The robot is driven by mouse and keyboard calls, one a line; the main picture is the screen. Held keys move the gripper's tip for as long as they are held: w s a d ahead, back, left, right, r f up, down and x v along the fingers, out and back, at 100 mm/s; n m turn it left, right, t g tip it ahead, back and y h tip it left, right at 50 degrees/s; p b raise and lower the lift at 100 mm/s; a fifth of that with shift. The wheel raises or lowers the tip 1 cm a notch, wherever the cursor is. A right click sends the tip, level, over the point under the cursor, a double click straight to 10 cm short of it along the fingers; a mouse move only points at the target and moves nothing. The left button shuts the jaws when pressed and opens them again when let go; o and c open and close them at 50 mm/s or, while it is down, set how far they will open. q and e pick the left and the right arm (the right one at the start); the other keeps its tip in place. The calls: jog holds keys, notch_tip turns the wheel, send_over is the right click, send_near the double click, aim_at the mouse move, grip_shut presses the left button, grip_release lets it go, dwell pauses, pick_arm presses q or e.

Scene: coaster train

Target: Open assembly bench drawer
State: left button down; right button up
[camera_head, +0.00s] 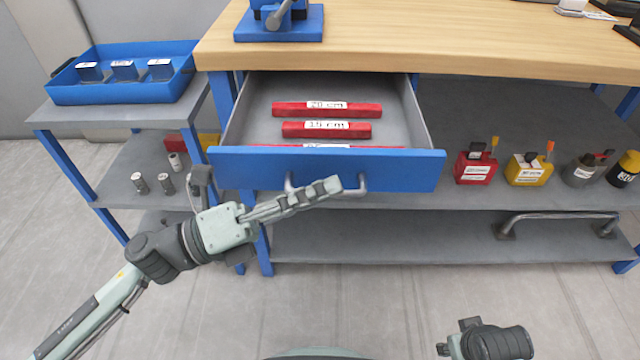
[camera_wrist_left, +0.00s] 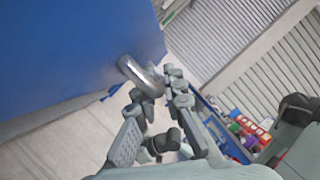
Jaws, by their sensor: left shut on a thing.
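The assembly bench drawer (camera_head: 425,170) is pulled out below the wooden benchtop, and its grey inside shows. Red bars with white labels (camera_head: 326,109) lie in it, one partly hidden behind the blue front. My left gripper (camera_head: 318,190) is in front of the drawer front, shut on its grey handle (camera_head: 358,188). The fingers hide the handle's middle in the head view. In the left wrist view, the handle (camera_wrist_left: 140,76) passes between the fingers of my left gripper (camera_wrist_left: 155,108), beside the blue front (camera_wrist_left: 70,55). My right gripper (camera_head: 455,342) shows only partly at the bottom edge.
A side table at left carries a blue tray (camera_head: 120,92) with several dark blocks. Small metal cylinders (camera_head: 165,184) stand on its lower shelf. Red (camera_head: 477,166) and yellow (camera_head: 528,168) containers stand on the bench shelf right of the drawer. The floor in front is clear.

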pick_arm(q)
jog(key=shift+s, duration=0.7)
pick_arm(e)
jog(key=shift+s+r, duration=0.2)
pick_arm(q)
jog(key=c, duration=1.9)
grip_release()
pick_arm(e)
jog(key=shift+f, duration=0.1)
jog(key=shift+a, duration=0.2)
pick_arm(q)
jog(key=v, duration=1.2)
pick_arm(e)
jog(key=shift+s+d, duration=0.1)
jog(key=shift+d, duration=0.05)
pick_arm(q)
jog(key=shift+a, duration=0.15)
